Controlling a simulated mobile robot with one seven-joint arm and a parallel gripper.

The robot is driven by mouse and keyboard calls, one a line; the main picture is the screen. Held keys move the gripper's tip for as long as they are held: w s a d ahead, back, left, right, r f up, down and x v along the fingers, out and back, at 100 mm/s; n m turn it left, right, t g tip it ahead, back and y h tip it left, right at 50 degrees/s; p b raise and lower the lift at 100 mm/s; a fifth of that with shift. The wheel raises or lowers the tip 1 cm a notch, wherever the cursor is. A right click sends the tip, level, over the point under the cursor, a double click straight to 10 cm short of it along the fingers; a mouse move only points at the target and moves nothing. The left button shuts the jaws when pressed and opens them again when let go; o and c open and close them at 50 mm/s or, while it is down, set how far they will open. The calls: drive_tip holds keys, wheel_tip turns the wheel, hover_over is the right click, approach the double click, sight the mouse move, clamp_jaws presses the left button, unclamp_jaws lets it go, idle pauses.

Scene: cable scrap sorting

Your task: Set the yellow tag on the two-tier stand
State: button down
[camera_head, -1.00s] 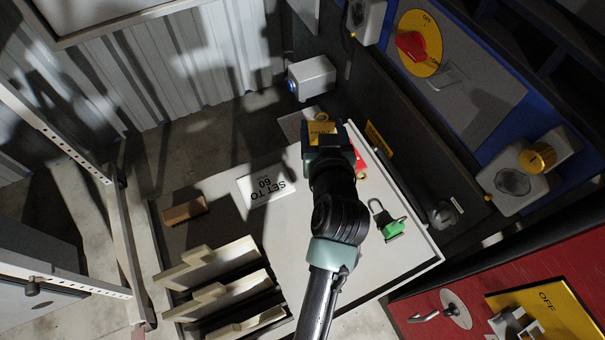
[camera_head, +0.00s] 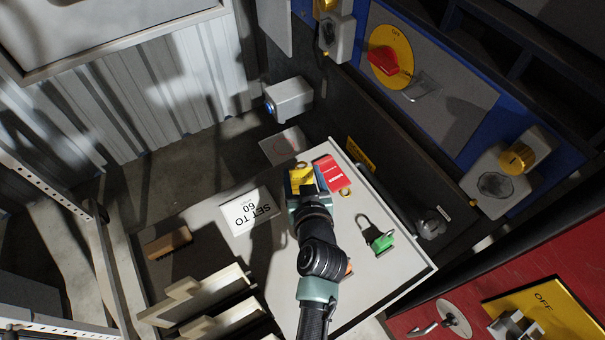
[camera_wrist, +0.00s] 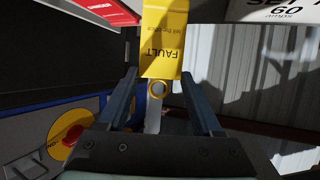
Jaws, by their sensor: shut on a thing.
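The yellow tag (camera_head: 299,180), marked FAULT, is held in my gripper (camera_head: 303,188) over the far part of the pale tabletop. In the wrist view the yellow tag (camera_wrist: 163,42) extends beyond my gripper (camera_wrist: 158,82), with its holed end between the two fingers. Light wooden stepped pieces (camera_head: 205,290) stand at the lower left of the table; they look like the two-tier stand, clear of my gripper. My arm hides part of the tabletop.
A SET TO 60 amps card (camera_head: 250,211) lies left of my gripper. A red tag (camera_head: 331,173) is just right of it, and a green padlock (camera_head: 382,242) lies farther right. A brown wooden block (camera_head: 168,243) sits at the left. A panel with a red knob (camera_head: 384,62) stands behind.

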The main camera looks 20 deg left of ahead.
drive_tip(key=shift+c, duration=0.2)
unclamp_jaws()
drive_tip(key=shift+f, duration=0.1)
drive_tip(key=shift+s+r, duration=0.15)
drive_tip(key=shift+r, duration=0.05)
drive_tip(key=v, duration=1.2)
drive_tip(key=w+r+t, duration=0.3)
drive_tip(key=r, duration=0.8)
drive_tip(key=w+d+r+m+t+h, duration=0.1)
drive_tip(key=w+r+t, duration=0.15)
drive_tip(key=r, duration=0.85)
drive_tip(key=w+r+t, duration=0.2)
drive_tip(key=w+r, duration=0.2)
drive_tip(key=r, duration=0.6)
drive_tip(key=s+d+r+m+t+h, duration=0.1)
drive_tip(key=s+r+t, duration=0.1)
drive_tip(key=r, duration=0.6)
drive_tip(key=s+d+r+m+t+h, duration=0.1)
drive_tip(key=s+d+r+t+h, duration=0.1)
drive_tip(key=s+r, duration=0.3)
drive_tip(key=s+d+r+m+t+h, duration=0.1)
drive_tip(key=s+r+t, duration=0.2)
drive_tip(key=r, duration=0.9)
drive_tip(key=shift+s+d+m, duration=0.3)
drive_tip(key=shift+s+d, duration=0.05)
drive_tip(key=shift+s, duration=0.1)
